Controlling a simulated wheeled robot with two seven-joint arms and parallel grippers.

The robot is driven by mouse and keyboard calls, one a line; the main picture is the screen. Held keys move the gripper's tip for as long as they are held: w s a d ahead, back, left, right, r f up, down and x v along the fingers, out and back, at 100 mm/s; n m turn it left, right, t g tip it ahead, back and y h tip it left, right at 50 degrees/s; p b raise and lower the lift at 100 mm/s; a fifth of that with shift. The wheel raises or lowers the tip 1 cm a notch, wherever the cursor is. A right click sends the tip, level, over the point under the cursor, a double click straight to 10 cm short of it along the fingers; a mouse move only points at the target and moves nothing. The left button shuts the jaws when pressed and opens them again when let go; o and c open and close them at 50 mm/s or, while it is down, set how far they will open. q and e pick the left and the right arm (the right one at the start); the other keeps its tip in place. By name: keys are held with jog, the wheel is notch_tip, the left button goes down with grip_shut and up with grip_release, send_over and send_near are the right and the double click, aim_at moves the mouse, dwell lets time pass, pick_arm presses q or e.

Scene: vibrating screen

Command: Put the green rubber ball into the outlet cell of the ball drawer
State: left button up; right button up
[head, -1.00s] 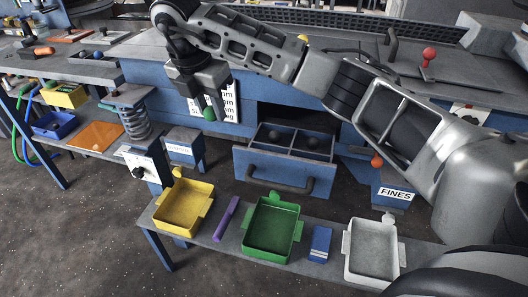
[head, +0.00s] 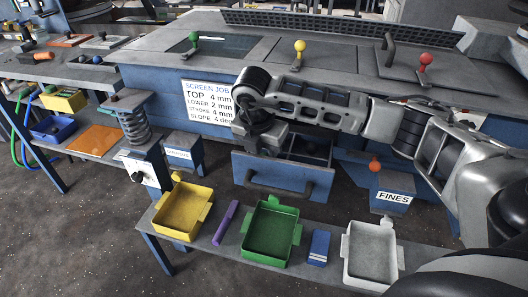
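The ball drawer (head: 255,170) is pulled out of the blue machine, with a grey handle on its front. Its right part shows a dark ball (head: 312,148) in a cell; its left part is covered by my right gripper. My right arm comes in from the right, and my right gripper (head: 262,149) points down over the drawer's left part, its fingertips at or behind the front panel's top edge. The fingertips are hidden, so I cannot tell whether they are open or shut. The green rubber ball is not visible now. My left gripper is not in view.
A shelf in front holds a yellow tray (head: 161,226), a green tray (head: 245,249), a white tray (head: 348,266), a purple bar (head: 226,222) and a blue block (head: 319,247). A FINES bin (head: 378,200) stands right of the drawer. Levers with green, yellow and red knobs stand on the machine top.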

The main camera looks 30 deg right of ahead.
jog(key=shift+f+b, duration=0.55)
jog(key=shift+f, duration=0.1)
jog(key=o, duration=1)
jog(key=shift+c, duration=0.2)
